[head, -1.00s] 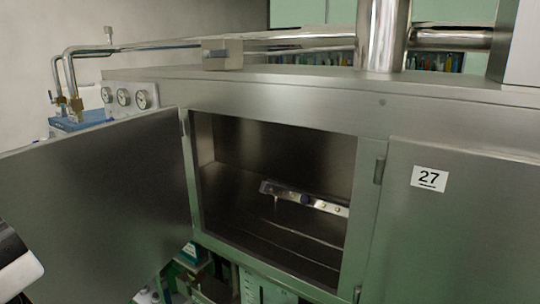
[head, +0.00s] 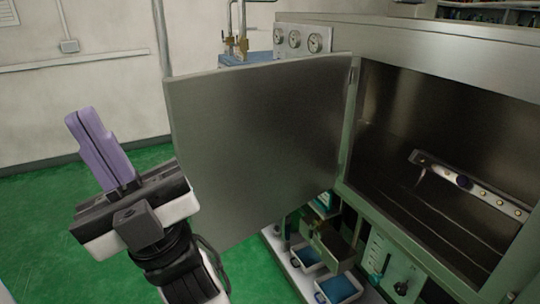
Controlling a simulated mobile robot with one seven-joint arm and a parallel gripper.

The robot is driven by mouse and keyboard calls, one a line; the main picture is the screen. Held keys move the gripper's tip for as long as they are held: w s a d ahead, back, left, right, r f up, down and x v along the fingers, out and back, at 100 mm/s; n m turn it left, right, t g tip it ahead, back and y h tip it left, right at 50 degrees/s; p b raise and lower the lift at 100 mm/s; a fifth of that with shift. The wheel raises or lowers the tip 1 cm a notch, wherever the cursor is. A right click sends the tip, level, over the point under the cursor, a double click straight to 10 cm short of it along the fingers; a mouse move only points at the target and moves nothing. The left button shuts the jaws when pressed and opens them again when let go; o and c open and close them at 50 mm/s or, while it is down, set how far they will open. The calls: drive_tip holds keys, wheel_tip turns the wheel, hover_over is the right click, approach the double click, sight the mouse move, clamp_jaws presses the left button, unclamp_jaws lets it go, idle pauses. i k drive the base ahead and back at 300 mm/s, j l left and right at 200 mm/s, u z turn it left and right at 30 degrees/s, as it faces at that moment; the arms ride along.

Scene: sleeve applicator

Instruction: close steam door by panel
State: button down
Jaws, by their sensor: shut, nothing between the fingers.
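The steam door (head: 255,145) is a flat brushed-metal panel. It stands wide open, hinged on the left side of the cabinet opening. My gripper (head: 88,112) is at the left in the head view, with its two purple fingers together and empty, pointing up. The dark steam chamber (head: 400,110) is open to view, with a metal bar (head: 468,184) with round studs inside.
Gauges (head: 295,39) and brass-fitted pipes stand behind the door at the cabinet's left end. Below the chamber are open blue-lined trays (head: 338,290) and a pale control panel (head: 385,268). Green floor (head: 60,215) is clear at the left, before a white wall.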

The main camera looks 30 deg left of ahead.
sight(254, 143)
drive_tip(key=j, duration=0.35)
drive_tip(key=k+j+z, duration=0.15)
drive_tip(key=j, duration=0.45)
drive_tip(key=j+z, duration=0.15)
drive_tip(key=j, duration=0.2)
drive_tip(key=k+j+z, duration=0.1)
drive_tip(key=j, duration=0.25)
drive_tip(key=k+j+z, duration=0.15)
drive_tip(key=j, duration=0.15)
drive_tip(key=i+j+z, duration=0.2)
drive_tip(key=j, duration=0.3)
drive_tip(key=j+z, duration=0.15)
drive_tip(key=j, duration=0.4)
drive_tip(key=i+j+z, duration=0.1)
drive_tip(key=j, duration=0.25)
drive_tip(key=i+j+z, duration=0.1)
drive_tip(key=j, duration=0.3)
drive_tip(key=k+j+u, duration=0.3)
drive_tip(key=k+j, duration=0.15)
drive_tip(key=j, duration=0.25)
drive_tip(key=k+j+u, duration=0.15)
drive_tip(key=k+j, duration=0.1)
drive_tip(key=j, duration=0.1)
